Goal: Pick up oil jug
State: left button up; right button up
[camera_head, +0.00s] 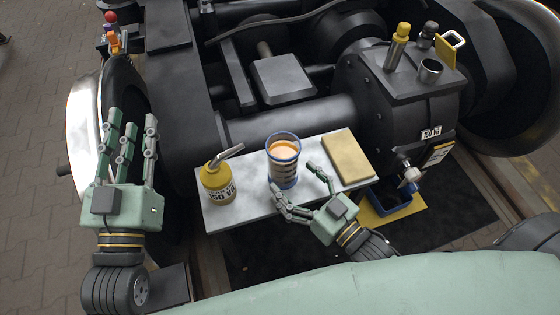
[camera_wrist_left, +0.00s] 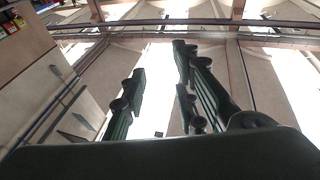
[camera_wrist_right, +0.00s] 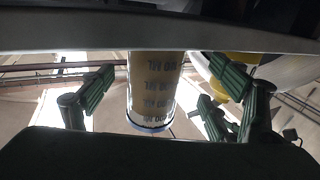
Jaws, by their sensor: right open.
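The oil jug (camera_head: 284,165) is a clear cup with a blue rim, dark markings and orange oil inside. It stands upright on a pale board (camera_head: 240,222). My right gripper (camera_head: 299,180) is open at the jug's near right side, with fingers on either side of it. In the right wrist view the jug (camera_wrist_right: 153,92) shows between the spread fingers, with a gap on both sides; I see no contact. My left gripper (camera_head: 130,142) is open and empty, away at the left, fingers pointing up the picture. Its fingers (camera_wrist_left: 158,90) also show empty in the left wrist view.
A yellow oil can (camera_head: 217,187) with a metal spout stands left of the jug. A tan block (camera_head: 347,158) lies to its right. A blue tray (camera_head: 391,201) and the dark gearbox housing (camera_head: 385,110) are further right. Dark bogie parts rise behind the board.

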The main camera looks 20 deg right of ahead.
aim_at(284, 166)
jog(key=x, duration=0.1)
jog(key=b+x, duration=0.1)
jog(key=x, duration=0.3)
jog(key=shift+w+d+r+b, duration=0.1)
jog(key=shift+d+r+b, duration=0.2)
jog(key=shift+r+b, duration=0.05)
pick_arm(q)
jog(key=s+r+t+h, duration=0.1)
jog(key=s+r+t, duration=0.3)
jog(key=r, duration=0.4)
jog(key=shift+s+t+h, duration=0.15)
jog(key=shift+t+h, duration=0.25)
jog(key=shift+t, duration=0.1)
pick_arm(e)
jog(key=shift+w+a, duration=0.15)
jog(key=shift+w, duration=0.15)
jog(key=shift+c, duration=0.3)
jog(key=c, duration=1.3)
